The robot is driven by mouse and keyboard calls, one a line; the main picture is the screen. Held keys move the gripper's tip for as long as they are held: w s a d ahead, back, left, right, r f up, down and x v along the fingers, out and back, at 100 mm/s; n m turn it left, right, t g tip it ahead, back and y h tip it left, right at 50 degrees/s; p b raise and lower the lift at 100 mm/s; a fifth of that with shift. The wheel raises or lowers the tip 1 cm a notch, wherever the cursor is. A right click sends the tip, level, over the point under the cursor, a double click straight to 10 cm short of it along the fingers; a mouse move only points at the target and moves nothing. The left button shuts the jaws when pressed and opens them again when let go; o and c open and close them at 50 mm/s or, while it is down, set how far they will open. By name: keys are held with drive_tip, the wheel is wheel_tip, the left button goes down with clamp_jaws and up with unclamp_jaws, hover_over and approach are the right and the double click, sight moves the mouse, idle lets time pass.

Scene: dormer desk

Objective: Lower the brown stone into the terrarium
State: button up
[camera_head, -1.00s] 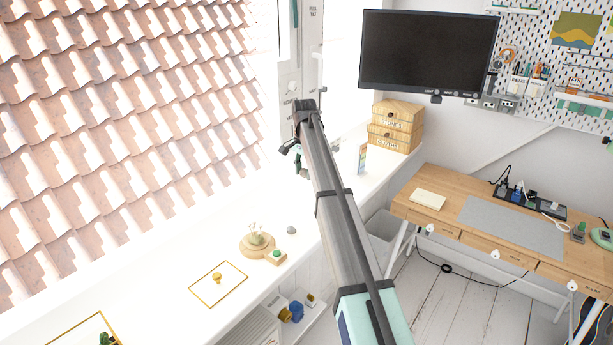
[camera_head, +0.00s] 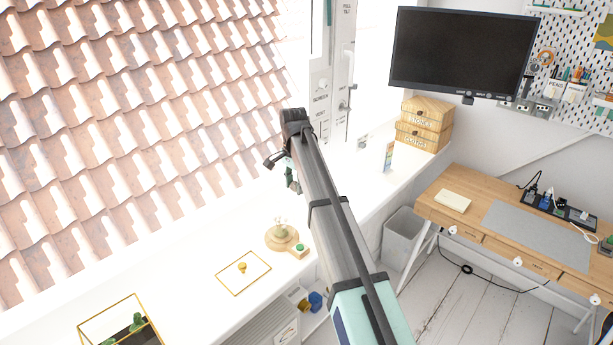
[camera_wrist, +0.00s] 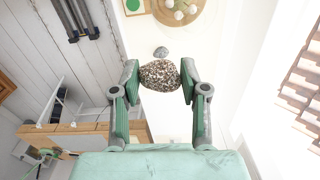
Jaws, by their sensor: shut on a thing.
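The brown stone (camera_wrist: 160,76), speckled with pale and dark grains, is between the two green fingers of my gripper (camera_wrist: 159,80) in the wrist view. The fingers are shut on its sides. In the head view my gripper (camera_head: 291,178) hangs at the far end of my arm, above the white sill; I cannot make out the stone there. The terrarium (camera_head: 123,318) is a gold-framed glass box with dark soil and green plants, at the bottom left of the head view and partly cut off. My gripper is well apart from it, farther back along the sill.
A gold-framed pane with a knob (camera_head: 243,270) lies on the sill between terrarium and arm. A round wooden tray (camera_head: 282,239) and a small block with a green button (camera_head: 299,251) stand near my arm. A grey pebble (camera_wrist: 160,52) lies beyond the held stone.

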drive_tip(key=s+a+f+p, duration=0.2)
drive_tip(key=s+a, duration=1.6)
drive_tip(key=a, duration=0.4)
drive_tip(key=s+a+f+p, duration=0.3)
drive_tip(key=s+a, duration=1.6)
drive_tip(key=a, duration=0.2)
drive_tip(key=shift+s+a+p, duration=0.2)
drive_tip(key=shift+a+p, duration=0.15)
drive_tip(key=shift+f, duration=0.25)
drive_tip(key=shift+f+b, duration=1.95)
drive_tip(key=shift+f, duration=2.35)
drive_tip(key=shift+f+b, duration=0.35)
drive_tip(key=shift+f, duration=0.45)
